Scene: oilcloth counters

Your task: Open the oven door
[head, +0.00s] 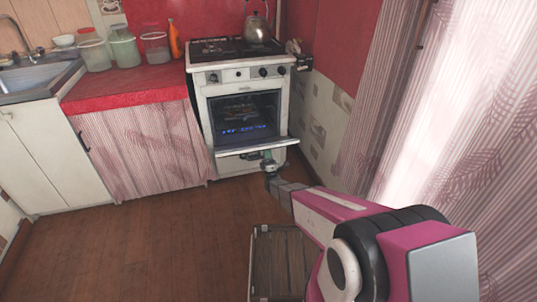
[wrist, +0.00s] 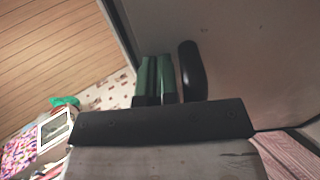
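The white oven (head: 200,115) stands against the back wall in the head view. Its dark cavity shows, with blue marks low inside. In the wrist view my gripper (wrist: 168,80) has green and black finger parts close to a large, speckled pale panel, probably the door. Whether the fingers hold anything is unclear.
A kettle (head: 257,27) stands on the stove top. Left is a red counter (head: 125,88) with containers and an orange bottle (head: 174,40), then a sink (head: 35,80). A wooden crate (head: 280,262) is on the floor below my arm. Floor left of it is clear.

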